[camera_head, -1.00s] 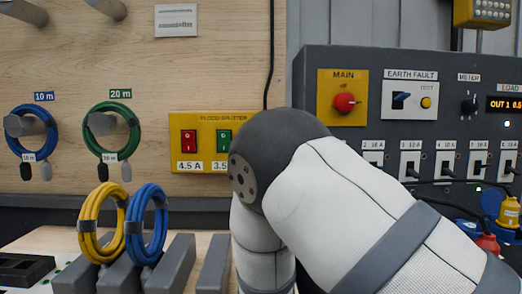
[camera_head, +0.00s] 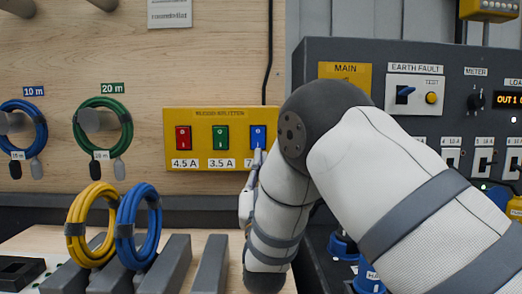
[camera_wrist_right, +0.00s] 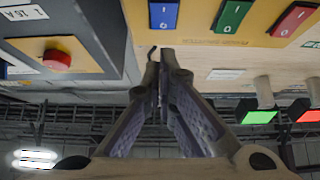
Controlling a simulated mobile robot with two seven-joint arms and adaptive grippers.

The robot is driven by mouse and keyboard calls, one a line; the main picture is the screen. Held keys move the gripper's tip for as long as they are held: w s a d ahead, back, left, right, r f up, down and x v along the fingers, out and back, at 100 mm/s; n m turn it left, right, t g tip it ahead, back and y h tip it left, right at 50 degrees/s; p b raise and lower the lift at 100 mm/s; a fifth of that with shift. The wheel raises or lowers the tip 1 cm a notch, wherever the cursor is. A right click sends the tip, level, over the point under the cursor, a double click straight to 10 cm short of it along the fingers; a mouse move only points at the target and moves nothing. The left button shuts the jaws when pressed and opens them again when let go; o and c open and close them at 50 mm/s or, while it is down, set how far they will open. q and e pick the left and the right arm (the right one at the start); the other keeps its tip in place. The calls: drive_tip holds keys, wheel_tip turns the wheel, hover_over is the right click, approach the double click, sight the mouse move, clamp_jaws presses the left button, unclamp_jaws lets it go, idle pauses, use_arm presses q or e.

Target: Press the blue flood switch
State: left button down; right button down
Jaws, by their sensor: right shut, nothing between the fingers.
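The blue flood switch (camera_head: 258,135) is the rightmost of three rockers on the yellow flood-splitter panel (camera_head: 172,119), beside a green switch (camera_head: 221,138) and a red switch (camera_head: 183,138). My right gripper (camera_head: 256,156) is shut and empty, its fingertips just below the blue switch and partly over its label. In the right wrist view, which is turned upside down, the closed fingertips (camera_wrist_right: 160,56) point toward the blue switch (camera_wrist_right: 164,14). Whether they touch the panel I cannot tell. My left gripper is not in view.
A dark grey console (camera_head: 315,80) with a MAIN sign and an earth-fault plate (camera_head: 415,94) stands close on the right. Yellow (camera_head: 88,228) and blue cable coils (camera_head: 138,225) stand on a grey rack at lower left. Green and blue coils hang on wall pegs.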

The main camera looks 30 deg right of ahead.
sight(258, 138)
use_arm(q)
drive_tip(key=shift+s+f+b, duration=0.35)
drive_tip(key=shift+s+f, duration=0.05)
use_arm(e)
drive_tip(key=w+d+r, duration=0.1)
drive_tip(key=w+d, duration=0.2)
drive_tip(key=w, duration=0.2)
drive_tip(key=shift+w+d+r, duration=0.3)
drive_tip(key=shift+w+r, duration=0.05)
drive_tip(key=shift+w, duration=0.05)
drive_tip(key=shift+w, duration=0.1)
